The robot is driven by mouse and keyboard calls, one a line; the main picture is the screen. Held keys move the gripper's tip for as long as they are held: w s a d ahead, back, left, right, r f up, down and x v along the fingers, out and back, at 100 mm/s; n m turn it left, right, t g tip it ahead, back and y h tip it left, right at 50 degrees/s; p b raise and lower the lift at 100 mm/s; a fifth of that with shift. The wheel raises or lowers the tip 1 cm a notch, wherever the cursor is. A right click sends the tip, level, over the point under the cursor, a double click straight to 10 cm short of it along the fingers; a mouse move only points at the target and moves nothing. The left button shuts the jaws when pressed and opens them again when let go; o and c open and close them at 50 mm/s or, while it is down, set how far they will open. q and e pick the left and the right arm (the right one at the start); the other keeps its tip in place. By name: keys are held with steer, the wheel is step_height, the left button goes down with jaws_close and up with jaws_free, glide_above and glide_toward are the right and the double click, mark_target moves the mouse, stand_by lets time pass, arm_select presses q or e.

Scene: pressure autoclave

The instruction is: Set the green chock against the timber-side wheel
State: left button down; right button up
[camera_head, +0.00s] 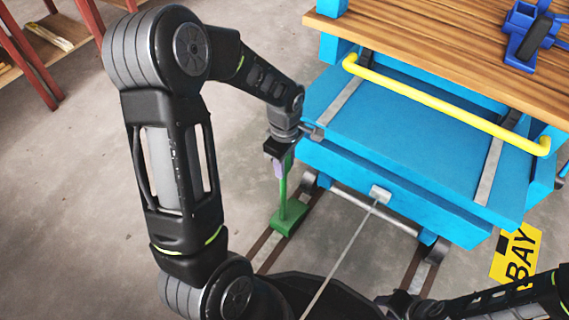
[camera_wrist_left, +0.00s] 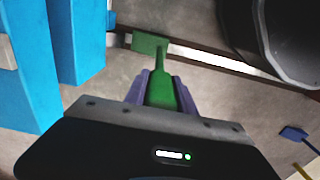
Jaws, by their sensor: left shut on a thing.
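The green chock (camera_head: 289,215) has a flat foot and an upright handle. My left gripper (camera_head: 278,163) is shut on the handle, with the foot below it, at the left rail (camera_head: 268,250). Whether the foot touches the rail is unclear. In the left wrist view the chock's handle (camera_wrist_left: 160,90) is between the purple fingers, with its foot (camera_wrist_left: 150,44) beyond. The cart's left wheel (camera_head: 309,182) is just right of the chock, apparently with a gap. The other wheel (camera_head: 438,251) stands on the right rail. My right gripper (camera_head: 392,303) is at the bottom edge, its jaws unclear.
A red-framed shelf (camera_head: 25,55) is at the far left. A pale rod (camera_head: 340,262) slants from the cart towards me. Floor left of the chock is clear.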

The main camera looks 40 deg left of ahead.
arm_select(q)
steer(key=shift+f, duration=0.1)
steer(key=c, duration=1)
jaws_free()
steer(key=shift+c, duration=0.2)
step_height(320, 180, up, 11)
steer(key=p, duration=0.5)
steer(key=shift+r, duration=0.7)
